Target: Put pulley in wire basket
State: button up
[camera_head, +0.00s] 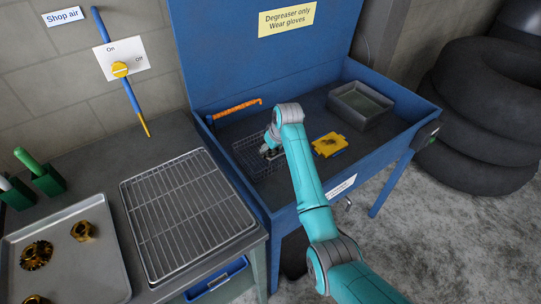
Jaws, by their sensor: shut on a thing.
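The wire basket (248,160) is a dark mesh basket inside the blue parts washer, at the left of its basin. My gripper (266,152) is at the right part of the basket, small and partly hidden by my own teal arm. It is shut on a dark thing, likely the pulley, at the basket; its shape is too small and covered to make out. I cannot tell whether the held thing touches the basket floor.
A grey bin (361,104) and a yellow-and-blue item (329,145) sit in the washer. An orange-handled brush (236,109) lies behind the basket. A wire rack (188,212) and a tray (62,277) with brown gears are on the left bench. Tires (480,120) stand right.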

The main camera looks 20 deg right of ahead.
aim_at(273, 153)
jog(key=shift+f, duration=1.7)
jog(key=o, duration=1.6)
jog(key=shift+f, duration=0.15)
jog(key=v, duration=1.2)
jog(key=shift+w, duration=0.1)
